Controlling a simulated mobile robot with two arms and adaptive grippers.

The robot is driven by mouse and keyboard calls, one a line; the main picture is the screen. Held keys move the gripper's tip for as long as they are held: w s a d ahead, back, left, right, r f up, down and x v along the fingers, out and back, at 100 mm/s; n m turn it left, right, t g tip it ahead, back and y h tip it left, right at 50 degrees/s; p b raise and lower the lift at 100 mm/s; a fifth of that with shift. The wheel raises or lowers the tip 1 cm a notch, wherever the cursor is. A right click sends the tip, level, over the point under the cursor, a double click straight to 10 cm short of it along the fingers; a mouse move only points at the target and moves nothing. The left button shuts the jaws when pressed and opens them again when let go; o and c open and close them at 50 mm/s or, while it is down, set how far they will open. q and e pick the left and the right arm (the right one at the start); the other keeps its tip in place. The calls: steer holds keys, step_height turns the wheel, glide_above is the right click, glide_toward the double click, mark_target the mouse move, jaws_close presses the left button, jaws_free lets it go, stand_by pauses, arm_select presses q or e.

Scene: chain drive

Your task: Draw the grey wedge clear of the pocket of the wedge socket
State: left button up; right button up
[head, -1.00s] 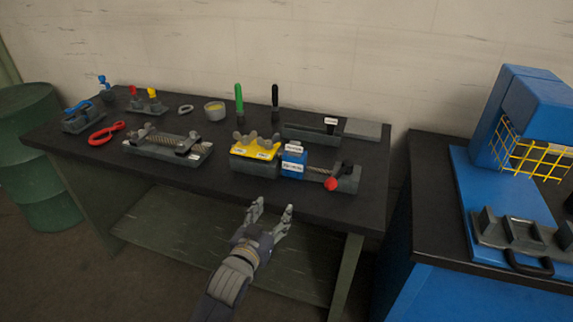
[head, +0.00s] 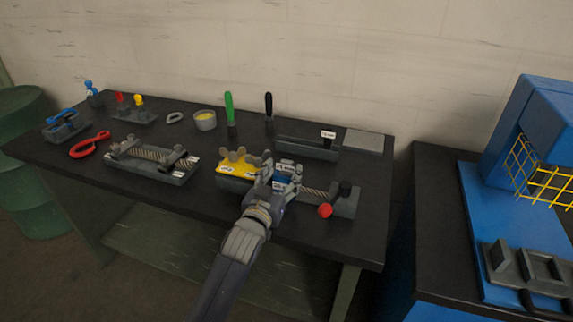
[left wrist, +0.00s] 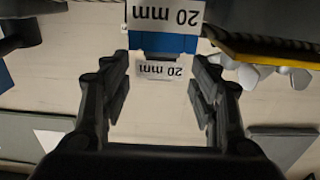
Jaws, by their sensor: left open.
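My left gripper (head: 277,172) is open over the socket. In the left wrist view its fingers (left wrist: 162,88) stand either side of the wedge's label, with gaps. My right gripper is not in view.
A wire rope (head: 313,191) runs right from the socket to a grey block with a red knob (head: 325,211). The yellow-topped fixture (head: 238,168) with grey lobes stands close left. A long grey tray (head: 305,150) and two upright handles stand behind.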

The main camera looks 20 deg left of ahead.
mark_target(286, 168)
arm_select(q)
steer(key=w, duration=0.3)
steer(key=shift+w+r, duration=0.1)
steer(key=shift+w, duration=0.4)
steer(key=shift+c, duration=0.8)
steer(key=c, duration=0.9)
jaws_close()
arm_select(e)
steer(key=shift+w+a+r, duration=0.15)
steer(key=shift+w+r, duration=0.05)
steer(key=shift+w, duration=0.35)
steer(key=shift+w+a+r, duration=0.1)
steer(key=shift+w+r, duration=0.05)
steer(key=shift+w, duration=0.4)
